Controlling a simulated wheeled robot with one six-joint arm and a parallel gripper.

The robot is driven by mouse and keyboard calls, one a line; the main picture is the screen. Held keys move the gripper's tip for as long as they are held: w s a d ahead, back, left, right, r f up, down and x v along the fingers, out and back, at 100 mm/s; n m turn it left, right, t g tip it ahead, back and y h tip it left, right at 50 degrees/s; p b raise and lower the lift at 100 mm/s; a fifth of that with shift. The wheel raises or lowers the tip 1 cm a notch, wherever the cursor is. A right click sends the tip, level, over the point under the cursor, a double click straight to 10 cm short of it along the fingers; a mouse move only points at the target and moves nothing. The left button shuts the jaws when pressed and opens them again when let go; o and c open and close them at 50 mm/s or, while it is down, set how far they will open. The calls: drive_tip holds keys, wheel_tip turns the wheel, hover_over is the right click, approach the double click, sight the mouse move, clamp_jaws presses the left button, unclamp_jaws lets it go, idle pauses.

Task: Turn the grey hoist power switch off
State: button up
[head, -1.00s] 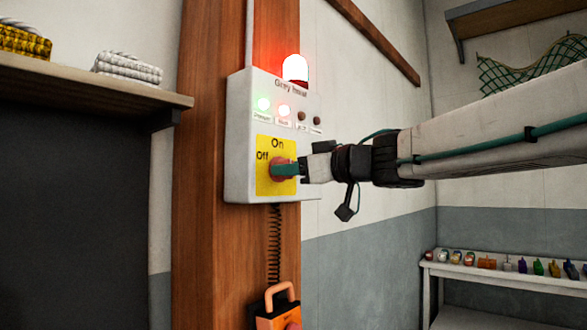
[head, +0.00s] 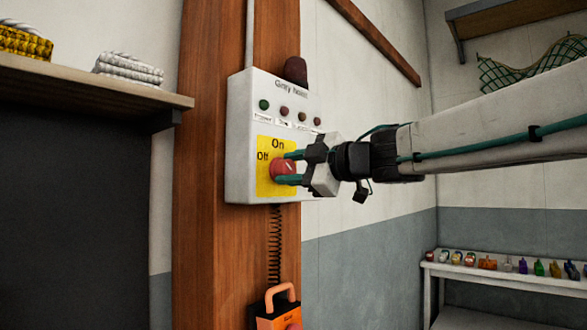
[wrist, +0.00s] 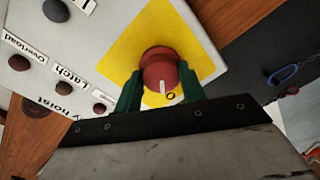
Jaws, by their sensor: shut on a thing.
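The hoist power switch is a red round knob (head: 281,170) on a yellow plate (head: 262,185) marked On at the top and Off at the left. It sits low on a light grey control box (head: 240,125). My gripper (head: 289,168) has its two green fingers on either side of the knob, one above and one below, shut on it. The wrist view shows the knob (wrist: 158,66) between the fingers, with a short white mark on its face. The lamps on the box and the dome lamp (head: 296,70) on top are dark.
The box is mounted on a wooden post (head: 205,150). An orange handled unit (head: 280,308) hangs below on a coiled cord. A shelf (head: 90,82) with folded ropes is at the left. A low bench (head: 470,272) with small colourful items stands at the right.

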drive_tip(key=n, duration=0.4)
drive_tip(key=shift+a+f, duration=0.15)
drive_tip(key=shift+n, duration=1.7)
drive_tip(key=shift+f+h, duration=0.1)
drive_tip(key=shift+h, duration=0.2)
drive_tip(key=o, duration=0.9)
drive_tip(key=shift+a, duration=0.15)
drive_tip(key=shift+d, duration=0.25)
drive_tip(key=v, duration=0.7)
drive_tip(key=shift+s+d, duration=0.2)
drive_tip(key=shift+s, duration=0.1)
